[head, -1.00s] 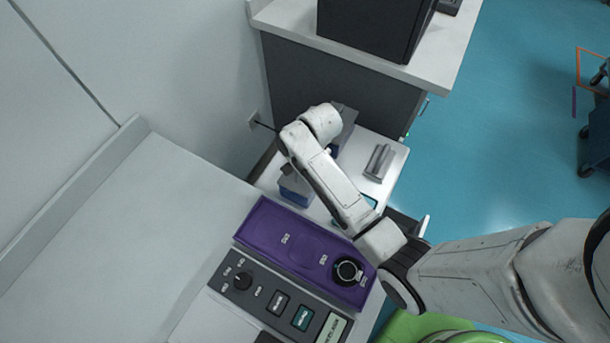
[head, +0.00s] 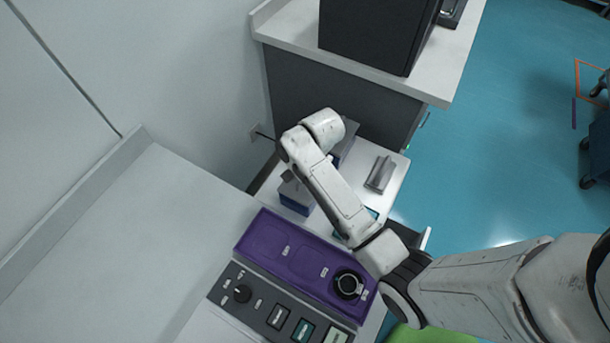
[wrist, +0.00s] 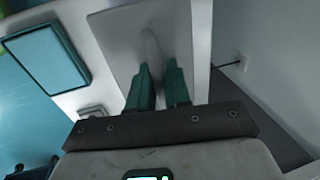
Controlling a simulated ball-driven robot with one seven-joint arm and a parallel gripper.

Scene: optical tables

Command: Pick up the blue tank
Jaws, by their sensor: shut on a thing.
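A small blue box with a grey top, seemingly the blue tank (head: 297,203), stands near the left edge of the white bench in the head view. A second grey and dark blue shape (head: 347,140) is partly hidden behind my arm. In the wrist view my gripper (wrist: 158,75) has its two teal fingers close together, pointing at a pale grey surface (wrist: 115,35) with a low ridge at the fingertips. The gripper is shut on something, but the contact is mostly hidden. In the head view my own arm covers the gripper.
A teal-topped block (wrist: 45,58) lies left in the wrist view. A grey metal piece (head: 380,173) is on the bench. A purple tray (head: 300,262) and control panel (head: 262,305) stand nearer. The wall (head: 200,80) is close on the left; open floor lies right.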

